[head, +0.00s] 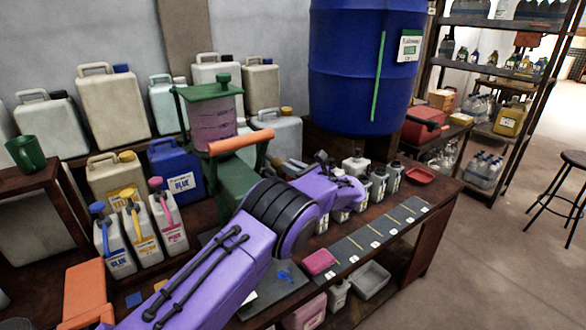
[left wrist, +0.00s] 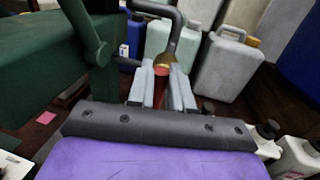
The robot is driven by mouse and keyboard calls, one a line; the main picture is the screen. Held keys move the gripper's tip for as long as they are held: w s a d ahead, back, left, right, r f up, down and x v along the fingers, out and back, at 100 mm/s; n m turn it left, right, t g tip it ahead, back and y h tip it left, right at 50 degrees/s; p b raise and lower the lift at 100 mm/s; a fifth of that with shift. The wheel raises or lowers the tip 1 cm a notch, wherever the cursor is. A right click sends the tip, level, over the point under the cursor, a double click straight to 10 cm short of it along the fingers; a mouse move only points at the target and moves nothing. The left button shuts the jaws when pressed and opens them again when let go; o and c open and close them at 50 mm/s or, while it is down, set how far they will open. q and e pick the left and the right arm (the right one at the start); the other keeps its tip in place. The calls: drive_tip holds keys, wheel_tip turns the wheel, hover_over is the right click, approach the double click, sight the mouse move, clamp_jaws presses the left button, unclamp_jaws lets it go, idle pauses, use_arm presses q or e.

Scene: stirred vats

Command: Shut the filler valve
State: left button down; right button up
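A curved dark grey pipe with a brass collar (left wrist: 172,48) and a red handle (left wrist: 160,82) shows in the left wrist view; this looks like the filler valve. My left gripper (left wrist: 161,90) has its two grey fingers close on either side of the red handle, seemingly shut on it. The green machine (left wrist: 50,65) stands beside it. In the head view my purple left arm reaches to the right of the green machine (head: 212,88), which holds a purple vessel (head: 212,120). The valve and my left fingertips are not clear there. My right gripper is not in view.
Large jugs (head: 112,100) line the back, with a blue drum (head: 365,70) at the back right. Small jugs (head: 140,228) with coloured tops stand left of my arm. Small bottles (head: 378,186) and a dark marked strip (head: 375,240) lie to its right. An orange bar (head: 240,141) sits before the machine.

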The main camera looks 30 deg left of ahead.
use_arm(q)
drive_tip(key=shift+w+d+f+m+t+y+b, duration=0.1)
drive_tip(key=shift+w+f+m+t+y+b, duration=0.35)
drive_tip(key=shift+m+b, duration=2)
drive_tip(key=shift+w+d+f+m+t+h+b, duration=0.15)
drive_tip(key=shift+f+m+t+b, duration=0.6)
drive_tip(key=shift+m, duration=3.4)
drive_tip(key=shift+w+d+f+m+t+y+b, duration=0.1)
drive_tip(key=shift+w+f+m+t+y+b, duration=0.2)
drive_tip(key=shift+m+t+b, duration=1.95)
drive_tip(key=m+g+p, duration=0.1)
drive_tip(key=m+g, duration=0.1)
drive_tip(key=shift+m+g+p, duration=0.25)
drive_tip(key=shift+g+p, duration=0.1)
drive_tip(key=c, duration=1)
unclamp_jaws()
drive_tip(key=shift+s, duration=0.1)
drive_tip(key=shift+c, duration=0.2)
drive_tip(key=shift+r, duration=0.1)
